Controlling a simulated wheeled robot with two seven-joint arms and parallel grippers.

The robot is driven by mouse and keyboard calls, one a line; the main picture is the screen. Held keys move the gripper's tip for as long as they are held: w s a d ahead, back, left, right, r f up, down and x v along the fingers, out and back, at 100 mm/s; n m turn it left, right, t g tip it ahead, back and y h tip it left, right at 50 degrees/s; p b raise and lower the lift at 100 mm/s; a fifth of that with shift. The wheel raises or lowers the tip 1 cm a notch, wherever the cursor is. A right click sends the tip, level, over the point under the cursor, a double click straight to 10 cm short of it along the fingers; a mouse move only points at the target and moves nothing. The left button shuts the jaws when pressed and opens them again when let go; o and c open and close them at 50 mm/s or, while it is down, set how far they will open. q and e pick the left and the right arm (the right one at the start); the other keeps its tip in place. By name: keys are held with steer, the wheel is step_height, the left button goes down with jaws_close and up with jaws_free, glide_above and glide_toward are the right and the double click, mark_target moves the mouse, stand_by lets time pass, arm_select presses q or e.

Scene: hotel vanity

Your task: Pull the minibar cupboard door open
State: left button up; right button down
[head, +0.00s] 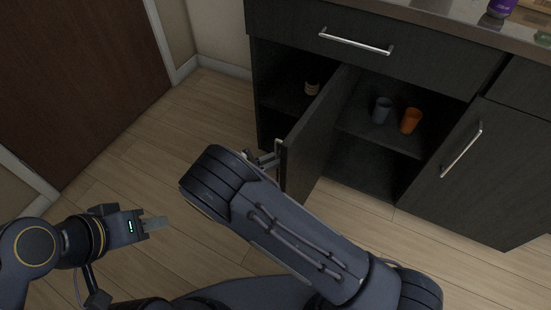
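The minibar cupboard door (318,137) is dark and stands swung out from the cabinet at a wide angle, so the shelves inside show. Its metal handle (279,147) is seen nearly edge-on at the door's free edge. My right gripper (269,159) is at this handle. My own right forearm and wrist hide most of it, so its grip on the handle is unclear. My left gripper (154,223) is low at the left, over the floor and away from the door. Its fingers look together, with nothing between them.
Inside the cupboard are a blue-grey cup (382,110), an orange cup (410,121) and a small tan item (312,88). A drawer (400,55) is shut above, and another door (490,165) is shut at right. The wooden floor (150,165) at left is clear.

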steer(key=shift+w+d, duration=0.1)
steer(key=c, duration=1.6)
jaws_free()
steer(key=shift+c, duration=0.2)
steer(key=p+v, duration=0.1)
steer(key=v, duration=0.6)
steer(key=shift+a, duration=0.35)
steer(key=shift+a, duration=0.1)
